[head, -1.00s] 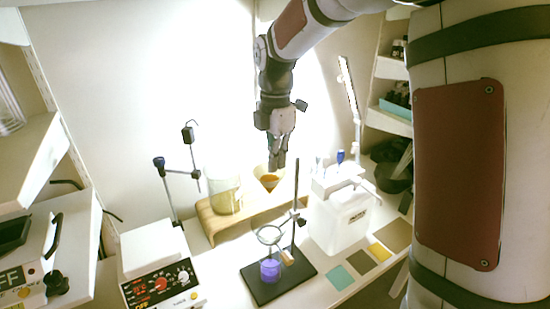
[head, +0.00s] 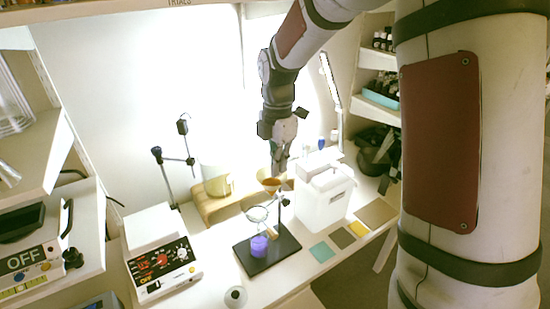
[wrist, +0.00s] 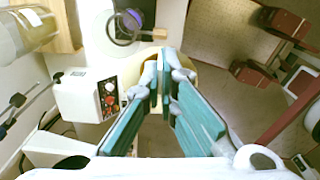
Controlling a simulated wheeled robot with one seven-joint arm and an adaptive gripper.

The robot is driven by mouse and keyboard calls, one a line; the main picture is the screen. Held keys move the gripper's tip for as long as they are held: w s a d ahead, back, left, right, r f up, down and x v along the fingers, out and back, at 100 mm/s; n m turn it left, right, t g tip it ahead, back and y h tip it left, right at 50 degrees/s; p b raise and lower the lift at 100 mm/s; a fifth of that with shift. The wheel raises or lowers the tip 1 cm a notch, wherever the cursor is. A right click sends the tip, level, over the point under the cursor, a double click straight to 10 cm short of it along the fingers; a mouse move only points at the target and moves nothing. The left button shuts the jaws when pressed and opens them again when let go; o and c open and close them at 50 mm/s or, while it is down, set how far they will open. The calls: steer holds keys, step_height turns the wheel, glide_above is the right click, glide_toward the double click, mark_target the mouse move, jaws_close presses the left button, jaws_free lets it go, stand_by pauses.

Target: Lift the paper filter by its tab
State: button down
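The paper filter (head: 269,182) is a cream cone with a brown inside. It hangs under my gripper (head: 278,172) in the head view, clear of the wooden stand (head: 237,197). In the wrist view my gripper (wrist: 161,92) has its teal fingers closed together at the tips, with the filter's pale rim (wrist: 184,57) showing behind them. The fingers cover the tab, so the exact grip is hidden. My gripper appears shut on the filter near its rim.
A ring stand (head: 268,255) with a purple-filled vessel (head: 259,244) stands in front of the filter. A white container (head: 322,208) is close on its right.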

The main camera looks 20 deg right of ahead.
steer(key=shift+s+d+p, duration=0.15)
steer(key=shift+s+d, duration=0.05)
steer(key=shift+s, duration=0.75)
steer(key=shift+s+d+p, duration=0.15)
steer(key=shift+s, duration=0.85)
steer(key=shift+s+d+p, duration=0.15)
steer(key=shift+s+d, duration=0.05)
steer(key=shift+s, duration=0.75)
